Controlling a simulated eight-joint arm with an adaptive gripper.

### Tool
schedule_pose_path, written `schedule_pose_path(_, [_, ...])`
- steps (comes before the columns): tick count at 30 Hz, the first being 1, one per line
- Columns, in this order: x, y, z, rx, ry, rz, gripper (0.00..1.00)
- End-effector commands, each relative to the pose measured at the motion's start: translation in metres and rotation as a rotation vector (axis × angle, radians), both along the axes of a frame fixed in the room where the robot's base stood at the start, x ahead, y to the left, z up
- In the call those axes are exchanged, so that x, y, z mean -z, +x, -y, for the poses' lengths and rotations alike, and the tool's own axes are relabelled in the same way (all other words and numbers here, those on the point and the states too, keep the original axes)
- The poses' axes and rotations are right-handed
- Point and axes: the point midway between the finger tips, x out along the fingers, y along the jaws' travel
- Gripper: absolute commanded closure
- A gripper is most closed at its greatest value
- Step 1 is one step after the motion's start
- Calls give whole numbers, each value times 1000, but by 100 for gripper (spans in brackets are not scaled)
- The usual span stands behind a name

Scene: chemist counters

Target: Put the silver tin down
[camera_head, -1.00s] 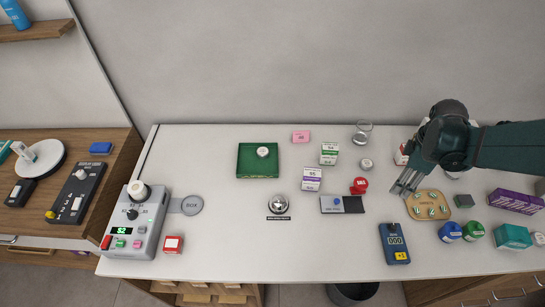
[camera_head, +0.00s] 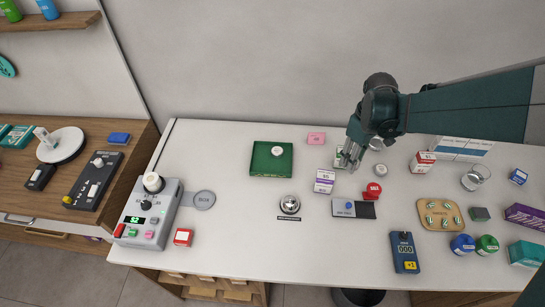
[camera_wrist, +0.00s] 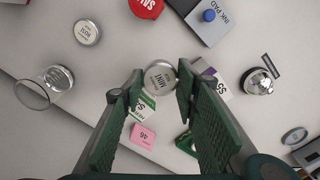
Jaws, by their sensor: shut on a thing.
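The silver tin (camera_wrist: 160,77) is round, with a pale label on its lid. In the wrist view it sits between the fingertips of my gripper (camera_wrist: 156,88), which is shut on it. In the head view my gripper (camera_head: 346,163) is over the back middle of the counter, and the tin is hard to make out there. A green-and-white box (camera_wrist: 142,107) is below the tin and partly hidden by it and a finger. I cannot tell the tin's exact height above the counter.
A second tin (camera_head: 381,169) stands right of my gripper. A purple-and-white box (camera_head: 324,181) and red SALE piece (camera_head: 373,190) are in front. A pink 46 card (camera_head: 316,138) and green tray (camera_head: 256,170) holding a round pale-topped item lie left. Counter between tray and bell (camera_head: 290,204) is clear.

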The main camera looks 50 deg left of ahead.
Motion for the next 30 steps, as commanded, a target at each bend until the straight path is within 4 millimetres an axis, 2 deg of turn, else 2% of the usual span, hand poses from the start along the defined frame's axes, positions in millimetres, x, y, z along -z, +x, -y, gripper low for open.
schedule_pose_path(3, [0,-14,-28,35,0,0,80])
schedule_pose_path(17, [-1,-70,-120,179,0,0,80])
schedule_pose_path(30, [-2,-150,-213,336,0,0,80])
